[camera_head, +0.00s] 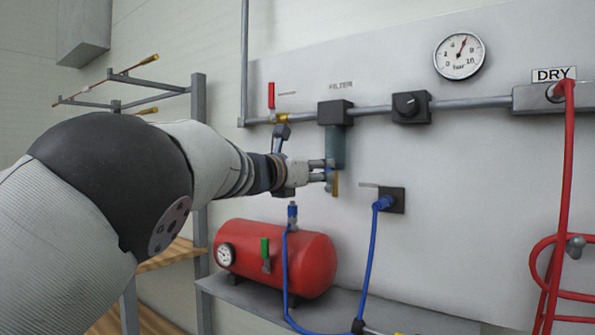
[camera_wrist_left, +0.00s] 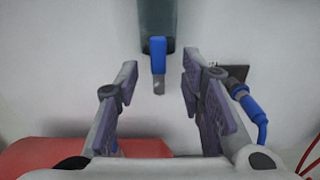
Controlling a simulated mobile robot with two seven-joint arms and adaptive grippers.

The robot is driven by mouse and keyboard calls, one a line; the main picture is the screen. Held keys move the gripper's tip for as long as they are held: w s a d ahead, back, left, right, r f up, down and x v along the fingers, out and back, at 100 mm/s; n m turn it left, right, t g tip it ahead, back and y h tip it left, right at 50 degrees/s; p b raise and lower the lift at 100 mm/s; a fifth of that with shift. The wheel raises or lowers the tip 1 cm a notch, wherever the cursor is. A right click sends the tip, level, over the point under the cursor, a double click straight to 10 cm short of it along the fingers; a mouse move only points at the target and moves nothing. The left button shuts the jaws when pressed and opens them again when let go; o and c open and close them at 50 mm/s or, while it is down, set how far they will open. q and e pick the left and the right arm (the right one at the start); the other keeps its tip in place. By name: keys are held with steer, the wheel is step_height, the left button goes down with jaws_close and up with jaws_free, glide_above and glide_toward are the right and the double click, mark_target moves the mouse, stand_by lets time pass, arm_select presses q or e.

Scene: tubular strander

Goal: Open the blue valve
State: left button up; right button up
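The blue valve handle (camera_wrist_left: 158,55) hangs below the grey filter bowl (camera_wrist_left: 157,20) in the left wrist view, with a bare metal end pointing down. In the head view the filter bowl (camera_head: 336,150) hangs under the pipe, and the blue handle is mostly hidden behind my fingers. My left gripper (camera_head: 327,171) is in front of the filter's lower end. In the left wrist view its two fingers (camera_wrist_left: 160,72) are open and spread, with the handle lined up in the gap and space on both sides. Contact is not visible. My right gripper is not in view.
A red tank (camera_head: 310,262) on a grey shelf (camera_head: 400,318) sits below the gripper. A blue hose (camera_head: 369,250) plugs into a wall socket (camera_head: 397,200) at the right. A red-handled valve (camera_head: 271,96) is on the pipe. Red hoses (camera_head: 567,170) hang far right.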

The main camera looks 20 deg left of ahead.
arm_select(q)
steer(key=v, duration=0.8)
steer(key=shift+s, duration=0.1)
